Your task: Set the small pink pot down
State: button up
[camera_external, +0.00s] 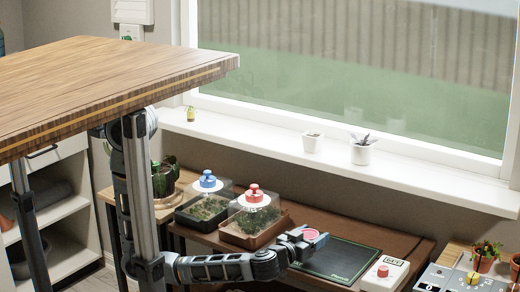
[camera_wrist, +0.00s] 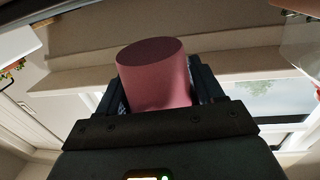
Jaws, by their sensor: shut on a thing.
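The small pink pot (camera_external: 311,233) is at the end of my outstretched arm, low above the brown bench. My gripper (camera_external: 307,239) is shut on it. In the wrist view the pot (camera_wrist: 158,82) sits between the two dark fingers, its darker round end facing up in the picture. A dark mat with a green border (camera_external: 338,262) lies on the bench just right of and below the pot. I cannot tell whether the pot is over the mat's edge or how large the gap beneath it is.
Two clear-lidded trays, with a blue knob (camera_external: 207,180) and a red knob (camera_external: 255,193), stand left of the pot. A white box with a red button (camera_external: 384,273) is right of the mat. A wooden tabletop (camera_external: 110,85) overhangs at upper left.

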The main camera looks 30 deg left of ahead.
jog(key=shift+f, duration=1.6)
jog(key=shift+f+b, duration=0.15)
jog(key=shift+b, duration=0.2)
jog(key=o, duration=1)
jog(key=shift+r, duration=0.2)
jog(key=shift+s+p, duration=0.2)
jog(key=shift+p, duration=0.15)
jog(key=s, duration=0.4)
jog(key=s+a+b, duration=0.1)
jog(key=s, duration=0.6)
jog(key=shift+s+a, duration=0.15)
jog(key=shift+s, duration=0.15)
